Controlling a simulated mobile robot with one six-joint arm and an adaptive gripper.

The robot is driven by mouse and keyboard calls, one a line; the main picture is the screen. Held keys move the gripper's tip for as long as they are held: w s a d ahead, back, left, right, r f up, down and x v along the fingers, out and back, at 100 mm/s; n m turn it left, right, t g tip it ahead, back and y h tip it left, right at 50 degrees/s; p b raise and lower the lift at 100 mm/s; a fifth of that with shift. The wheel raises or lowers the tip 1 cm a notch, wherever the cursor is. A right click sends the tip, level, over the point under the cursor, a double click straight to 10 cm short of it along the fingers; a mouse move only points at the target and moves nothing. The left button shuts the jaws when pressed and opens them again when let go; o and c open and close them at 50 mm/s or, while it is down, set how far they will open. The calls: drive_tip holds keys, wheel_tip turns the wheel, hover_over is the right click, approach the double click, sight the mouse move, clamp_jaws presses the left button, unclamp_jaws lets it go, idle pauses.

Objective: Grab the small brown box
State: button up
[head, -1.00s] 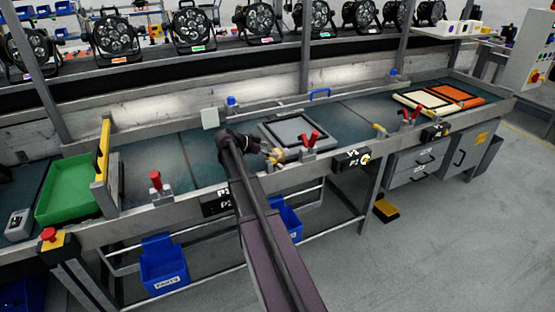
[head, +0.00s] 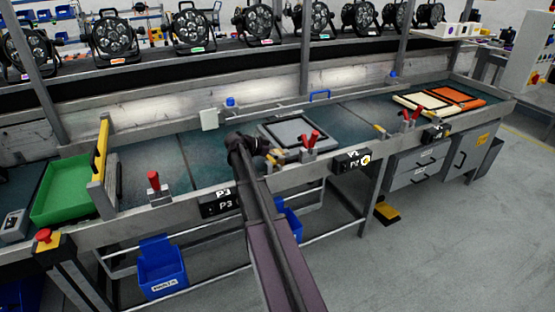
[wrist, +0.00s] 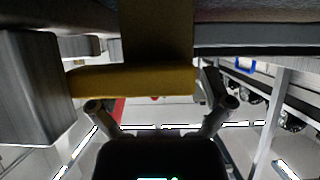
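I cannot make out a small brown box for certain in either view. My gripper (head: 270,157) is at the front edge of the workbench (head: 215,172), left of a red-handled clamp (head: 309,142). In the wrist view, my gripper (wrist: 158,95) has its two fingers wide apart. A yellow-brown bar (wrist: 135,80) crosses just beyond or between them, with a darker brown upright piece (wrist: 156,32) above it. I cannot tell whether the fingers touch the bar. In the head view my arm hides part of the bench edge.
A grey tray (head: 270,127) lies beside my gripper on the bench. A green bin (head: 66,190) stands at the left, with another red-handled clamp (head: 154,184) to its right. In the wrist view, a grey metal block (wrist: 38,85) is close on the left.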

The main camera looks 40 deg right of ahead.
sight(277, 152)
drive_tip(key=c, duration=1.1)
drive_tip(key=shift+r, duration=0.15)
drive_tip(key=shift+c, duration=0.2)
wheel_tip(277, 152, up, 10)
drive_tip(key=p, duration=1)
